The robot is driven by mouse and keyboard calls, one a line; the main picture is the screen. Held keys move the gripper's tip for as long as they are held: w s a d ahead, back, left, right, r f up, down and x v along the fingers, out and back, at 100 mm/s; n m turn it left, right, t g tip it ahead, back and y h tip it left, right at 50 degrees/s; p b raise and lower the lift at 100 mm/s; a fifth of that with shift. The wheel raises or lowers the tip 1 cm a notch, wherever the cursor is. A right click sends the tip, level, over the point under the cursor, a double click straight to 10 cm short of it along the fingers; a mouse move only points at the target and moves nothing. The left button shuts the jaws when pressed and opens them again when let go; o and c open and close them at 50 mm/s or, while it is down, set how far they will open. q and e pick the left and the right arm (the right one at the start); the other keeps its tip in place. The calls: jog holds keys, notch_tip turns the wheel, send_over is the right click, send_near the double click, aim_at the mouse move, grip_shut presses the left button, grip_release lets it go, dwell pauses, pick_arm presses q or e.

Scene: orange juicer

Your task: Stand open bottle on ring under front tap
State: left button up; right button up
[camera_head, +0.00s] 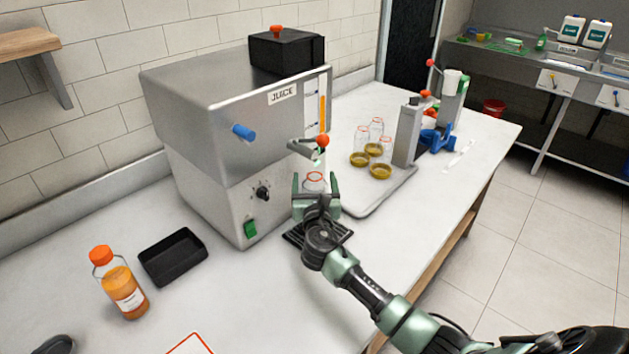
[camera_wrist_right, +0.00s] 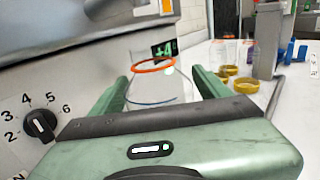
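The open bottle (camera_head: 315,180) is clear, with an orange-red rim, and looks empty and upright. It stands between the fingers of my right gripper (camera_head: 315,186), which look closed against its sides. The bottle (camera_wrist_right: 155,88) and the right gripper (camera_wrist_right: 160,92) also show in the right wrist view. The front tap (camera_head: 304,148), with a red ball handle, is on the juicer (camera_head: 215,130), just above and slightly left of the bottle mouth in the head view. A black drip grate (camera_head: 293,238) lies below. The ring and the bottle's base are hidden by my gripper.
A capped orange juice bottle (camera_head: 122,290) and a black tray (camera_head: 173,262) are on the counter at left. A grey tray (camera_head: 370,203) at right carries clear bottles (camera_head: 362,138) and yellow lids (camera_head: 380,171). A capping device (camera_head: 408,132) stands beside them.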

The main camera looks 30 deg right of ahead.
jog(key=shift+r, duration=0.2)
jog(key=v, duration=1.2)
